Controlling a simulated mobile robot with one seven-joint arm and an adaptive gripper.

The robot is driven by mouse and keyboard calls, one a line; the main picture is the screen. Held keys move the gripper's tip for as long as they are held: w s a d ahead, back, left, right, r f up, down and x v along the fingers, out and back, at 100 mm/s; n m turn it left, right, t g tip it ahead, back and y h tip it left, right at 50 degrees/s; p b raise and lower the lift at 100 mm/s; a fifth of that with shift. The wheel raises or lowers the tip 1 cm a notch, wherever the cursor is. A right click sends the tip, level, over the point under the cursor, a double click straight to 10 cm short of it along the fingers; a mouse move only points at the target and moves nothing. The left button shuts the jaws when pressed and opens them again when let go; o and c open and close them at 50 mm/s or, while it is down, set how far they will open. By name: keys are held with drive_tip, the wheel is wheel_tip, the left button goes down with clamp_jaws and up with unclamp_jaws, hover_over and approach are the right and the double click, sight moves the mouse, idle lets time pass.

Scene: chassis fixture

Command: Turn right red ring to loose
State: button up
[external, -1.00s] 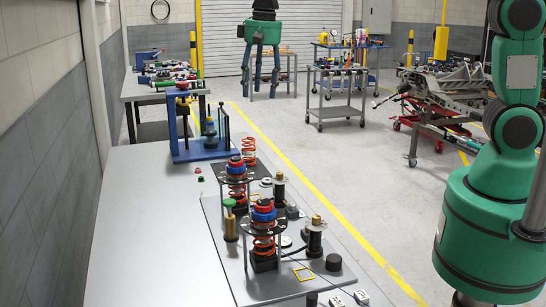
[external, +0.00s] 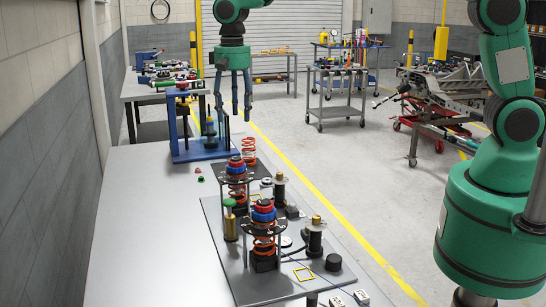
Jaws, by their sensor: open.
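Two spring assemblies stand on dark plates on the grey table. The frames do not show which ring the task calls right. My gripper (external: 233,113) hangs with its fingers pointing down and spread, empty. In the picture it is above the farther assembly and apart from both rings.
A blue press frame (external: 190,154) stands behind the assemblies on the left. A loose orange spring (external: 248,151), dark cylinders (external: 314,238) and a green-topped brass part (external: 229,220) stand close by. The table's left side (external: 150,240) is mostly clear.

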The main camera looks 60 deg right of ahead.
sight(236, 158)
wheel_tip(236, 158, down, 14)
drive_tip(key=shift+r, duration=0.15)
idle(0.6)
drive_tip(key=c, duration=1.2)
